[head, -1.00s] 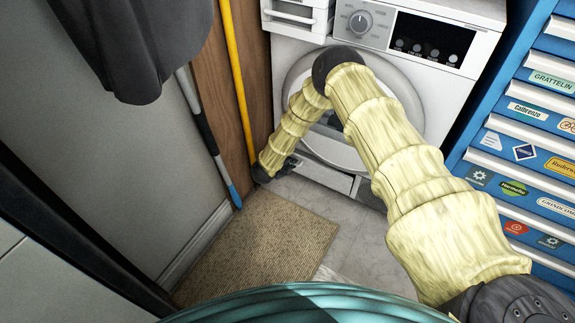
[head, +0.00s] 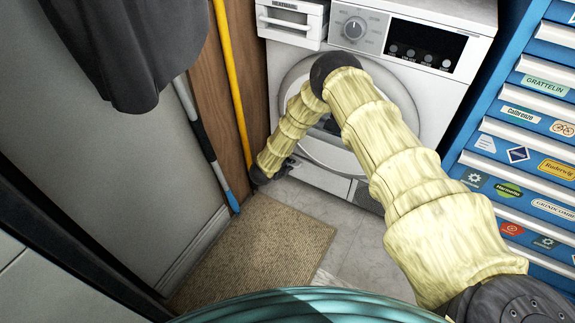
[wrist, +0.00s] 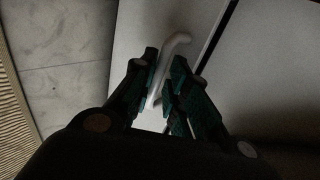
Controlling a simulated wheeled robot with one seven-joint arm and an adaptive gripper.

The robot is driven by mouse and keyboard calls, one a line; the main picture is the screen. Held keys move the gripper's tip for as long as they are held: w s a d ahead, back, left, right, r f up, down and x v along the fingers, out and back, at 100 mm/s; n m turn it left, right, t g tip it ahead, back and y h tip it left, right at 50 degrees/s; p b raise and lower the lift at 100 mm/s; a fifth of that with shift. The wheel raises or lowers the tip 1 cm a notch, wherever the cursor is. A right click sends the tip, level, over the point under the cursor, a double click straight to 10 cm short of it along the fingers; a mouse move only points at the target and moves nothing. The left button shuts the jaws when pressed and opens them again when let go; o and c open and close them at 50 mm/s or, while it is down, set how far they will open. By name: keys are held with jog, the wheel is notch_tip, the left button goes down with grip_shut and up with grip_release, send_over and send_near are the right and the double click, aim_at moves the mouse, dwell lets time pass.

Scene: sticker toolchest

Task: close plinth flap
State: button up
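The washing machine's white plinth (head: 318,176) runs along its foot in the head view, with a dark gap at its right part; my arm hides some of it. My gripper (head: 272,178) is low at the plinth's left end, small and dark there. In the wrist view my gripper (wrist: 163,75) has its teal-padded fingers close on both sides of a pale bent handle (wrist: 178,40). The handle lies in front of a white panel (wrist: 135,30), with a dark slit to its right. How far the flap stands open is hard to tell.
A beige mat (head: 255,250) lies on the tiled floor (head: 360,235). A yellow pole (head: 232,80) and a blue-grey pole (head: 205,140) lean at the left. A blue tool chest (head: 510,150) stands at the right. A dark cloth (head: 115,50) hangs at upper left.

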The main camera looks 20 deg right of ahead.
jog(key=shift+s+d, duration=0.1)
jog(key=v, duration=1.2)
